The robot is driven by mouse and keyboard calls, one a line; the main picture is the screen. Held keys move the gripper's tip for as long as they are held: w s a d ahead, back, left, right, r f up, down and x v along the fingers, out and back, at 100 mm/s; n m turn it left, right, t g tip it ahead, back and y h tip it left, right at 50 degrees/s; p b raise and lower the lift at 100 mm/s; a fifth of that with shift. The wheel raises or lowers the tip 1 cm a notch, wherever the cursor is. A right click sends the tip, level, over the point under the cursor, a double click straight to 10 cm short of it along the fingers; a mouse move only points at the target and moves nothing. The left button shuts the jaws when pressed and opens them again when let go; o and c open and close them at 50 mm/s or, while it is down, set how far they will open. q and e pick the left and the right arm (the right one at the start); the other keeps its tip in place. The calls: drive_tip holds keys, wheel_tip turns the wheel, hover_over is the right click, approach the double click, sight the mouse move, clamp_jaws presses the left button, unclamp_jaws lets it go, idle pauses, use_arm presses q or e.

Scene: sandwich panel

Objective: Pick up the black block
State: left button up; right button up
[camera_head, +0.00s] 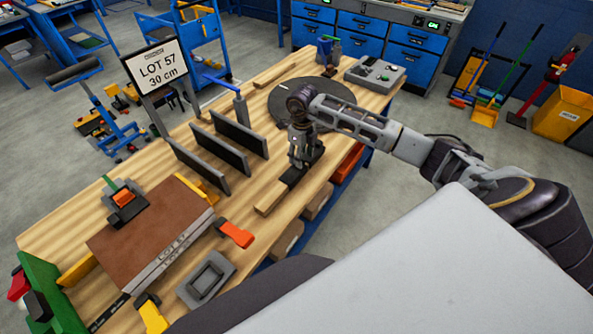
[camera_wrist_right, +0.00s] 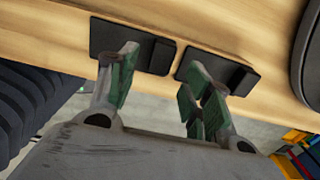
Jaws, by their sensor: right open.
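Two black blocks lie side by side on the wooden bench, clear in the right wrist view: the left block (camera_wrist_right: 108,35) and the right block (camera_wrist_right: 238,75), with a narrow strip of wood between them. In the head view, dark block parts (camera_head: 292,177) show below my right gripper (camera_head: 298,160), partly hidden by it. My right gripper is open and empty in the wrist view (camera_wrist_right: 158,78). Its left finger overlaps the left block in the picture and its right finger overlaps the right block; I cannot tell if they touch. My left gripper is not in view.
A dark round plate (camera_head: 342,93) lies behind the gripper. Several upright dark panels (camera_head: 238,133) stand to its left. A brown panel stack (camera_head: 150,235) with clamps and a grey tray (camera_head: 207,280) are nearer. A wooden strip (camera_head: 268,200) lies at the bench's front edge.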

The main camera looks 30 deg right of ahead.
drive_tip(key=shift+s+f+p, duration=0.1)
drive_tip(key=shift+f+p, duration=0.25)
drive_tip(key=shift+f, duration=1.25)
clamp_jaws()
drive_tip(key=shift+r, duration=0.2)
wheel_tip(320, 180, up, 8)
drive_tip(key=shift+b, duration=0.95)
drive_tip(key=shift+r, duration=0.85)
